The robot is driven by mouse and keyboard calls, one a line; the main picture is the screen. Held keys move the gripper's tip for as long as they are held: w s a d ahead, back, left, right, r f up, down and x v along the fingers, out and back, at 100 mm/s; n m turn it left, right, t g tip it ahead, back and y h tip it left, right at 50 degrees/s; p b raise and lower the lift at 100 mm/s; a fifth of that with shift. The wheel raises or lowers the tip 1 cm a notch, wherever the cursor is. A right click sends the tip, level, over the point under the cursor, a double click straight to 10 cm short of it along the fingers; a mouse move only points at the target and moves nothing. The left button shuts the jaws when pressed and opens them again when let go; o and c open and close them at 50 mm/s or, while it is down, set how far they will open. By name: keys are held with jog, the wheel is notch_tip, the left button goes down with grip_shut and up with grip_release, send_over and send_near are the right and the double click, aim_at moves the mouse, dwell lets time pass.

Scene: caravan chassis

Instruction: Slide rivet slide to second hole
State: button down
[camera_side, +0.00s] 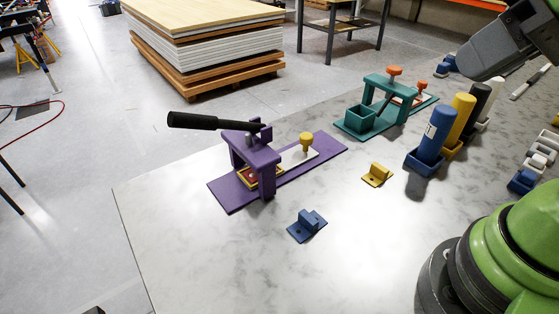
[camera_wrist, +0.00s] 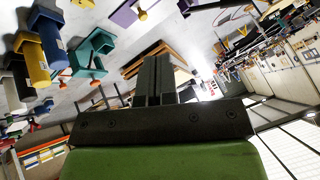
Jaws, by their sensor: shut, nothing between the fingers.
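A purple fixture (camera_side: 225,193) stands on the table with an arch and a black lever handle (camera_side: 192,121). A white slide (camera_side: 295,157) with a yellow knob (camera_side: 306,141) lies on its base, right of the arch. Under the arch is a yellow frame (camera_side: 247,181) with something red in it; the holes cannot be made out. In the wrist view, part of the purple fixture (camera_wrist: 124,14) and a yellow knob (camera_wrist: 142,15) show at the top edge. My gripper (camera_wrist: 154,62) is shut and empty, away from the fixture. Its fingers are not seen in the side view.
A teal fixture (camera_side: 401,105) with an orange knob (camera_side: 394,71) stands behind right. Blue (camera_side: 435,135) and yellow (camera_side: 461,117) cylinders stand upright beside darker and white ones. A blue bracket (camera_side: 307,226) and yellow bracket (camera_side: 377,174) lie in front. The table's front left is clear.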

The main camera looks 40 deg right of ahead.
jog(key=c, duration=1.8)
grip_release()
jog(key=o, duration=0.4)
jog(key=shift+w, duration=0.1)
jog(key=shift+c, duration=0.2)
jog(key=o, duration=0.7)
jog(key=shift+w+d+r+g, duration=0.15)
jog(key=shift+w+r, duration=0.15)
jog(key=shift+w, duration=0.35)
jog(key=shift+w+a+r+g, duration=0.15)
jog(key=shift+w+r, duration=0.15)
jog(key=shift+w, duration=0.3)
jog(key=shift+c, duration=0.2)
jog(key=n+g+h, duration=0.2)
jog(key=n+g, duration=0.4)
jog(key=g, duration=0.1)
send_over(307, 135)
notch_tip(307, 135, down, 18)
jog(key=f, duration=0.1)
notch_tip(307, 135, down, 10)
jog(key=shift+a+r, duration=0.1)
jog(key=shift+r, duration=0.05)
